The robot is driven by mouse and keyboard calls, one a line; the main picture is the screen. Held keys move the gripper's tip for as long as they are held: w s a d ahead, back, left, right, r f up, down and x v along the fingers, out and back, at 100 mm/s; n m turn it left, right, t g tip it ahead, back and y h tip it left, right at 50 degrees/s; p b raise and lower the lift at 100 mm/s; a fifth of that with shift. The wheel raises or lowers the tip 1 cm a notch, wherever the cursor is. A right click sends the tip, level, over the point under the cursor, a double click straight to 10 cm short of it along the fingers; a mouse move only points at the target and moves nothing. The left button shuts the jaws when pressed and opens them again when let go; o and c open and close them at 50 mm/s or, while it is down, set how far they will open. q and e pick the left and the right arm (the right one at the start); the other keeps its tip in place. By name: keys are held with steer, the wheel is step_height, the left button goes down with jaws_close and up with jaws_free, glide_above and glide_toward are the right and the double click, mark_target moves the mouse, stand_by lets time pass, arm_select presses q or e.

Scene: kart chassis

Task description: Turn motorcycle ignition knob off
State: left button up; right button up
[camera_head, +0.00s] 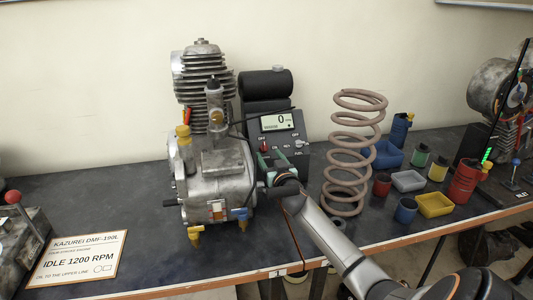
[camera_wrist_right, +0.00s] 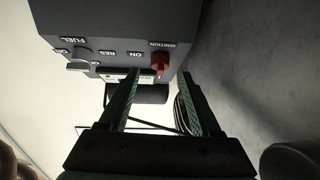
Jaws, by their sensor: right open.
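The red ignition knob (camera_head: 263,147) is on the dark grey control box (camera_head: 303,163), which stands behind and right of the engine. In the right wrist view, the red knob (camera_wrist_right: 158,64) sits under the IGNITION label, with an ON label to its left. That view shows the panel upside down. My right gripper (camera_head: 267,161) is open in front of the box's left side. In the wrist view its two green fingers (camera_wrist_right: 158,80) point at the panel, with the knob's image between their tips; contact is not visible. The knob's exact setting is hard to tell. My left gripper is not in view.
The engine (camera_head: 215,170) stands close to the left of my right gripper. A tall coil spring (camera_head: 352,118) stands to the right, near my forearm. A FUEL knob (camera_wrist_right: 78,65) is on the same panel. The box's display (camera_head: 277,121) reads 0.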

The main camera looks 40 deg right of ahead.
mark_target(266, 151)
steer(key=shift+x, duration=1.75)
jaws_close()
